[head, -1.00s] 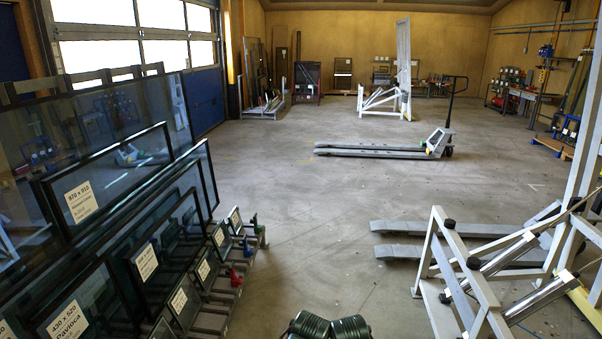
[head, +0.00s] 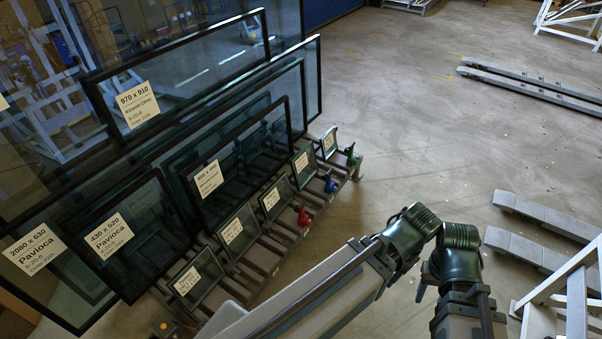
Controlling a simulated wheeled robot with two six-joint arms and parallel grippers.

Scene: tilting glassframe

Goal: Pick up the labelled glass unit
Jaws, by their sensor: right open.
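Several dark-framed glass units with cream labels lean in a rack at the left. One large unit (head: 200,62) reads "970 x 910". Another (head: 150,225) reads "430 x 520 Pavioca", and one at the far left (head: 75,297) reads "2080 x 630 Pavioca". A mid-sized unit (head: 245,150) has a label too small to read surely. Several small labelled units (head: 275,197) stand in a row in front. My right gripper (head: 425,282) is open at lower centre, apart from the glass; its fingers are hard to make out. My left gripper does not show.
Red (head: 304,216), blue (head: 330,183) and green (head: 351,156) clamp-like parts sit along the grey rack's (head: 347,183) right end. Grey forks (head: 545,220) and a white frame (head: 560,300) stand at the right. The floor (head: 420,130) between is clear.

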